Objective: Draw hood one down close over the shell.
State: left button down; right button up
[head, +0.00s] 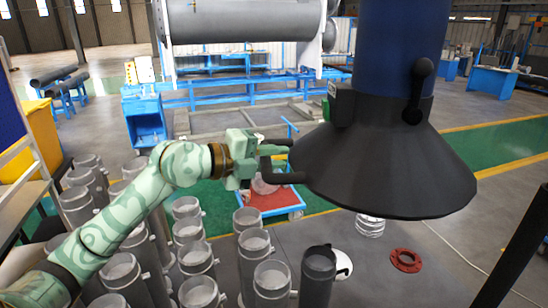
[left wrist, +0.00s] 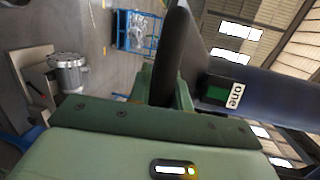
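Hood one (head: 385,165) is a wide dark cone under a blue duct, at the right of the head view. Its "one" label (left wrist: 234,95) shows in the left wrist view. The shell (head: 370,225), silver and ribbed, stands below the hood rim, its top hidden by it. My right gripper is out of view.
Several grey open-topped cylinders (head: 252,243) crowd below my left arm. A dark cylinder (head: 318,275) and a red ring (head: 406,260) are near the shell. A red tray (head: 270,200) lies behind. A dark slanted bar (head: 520,245) crosses the right edge.

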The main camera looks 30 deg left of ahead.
pick_arm(q)
notch_tip(320, 180, down, 29)
jog(key=b, duration=1.3)
jog(key=shift+f, duration=0.1)
jog(key=c, duration=1.3)
grip_release()
jog(key=b+v, duration=0.1)
jog(key=v, duration=1.5)
jog(key=shift+b, duration=0.3)
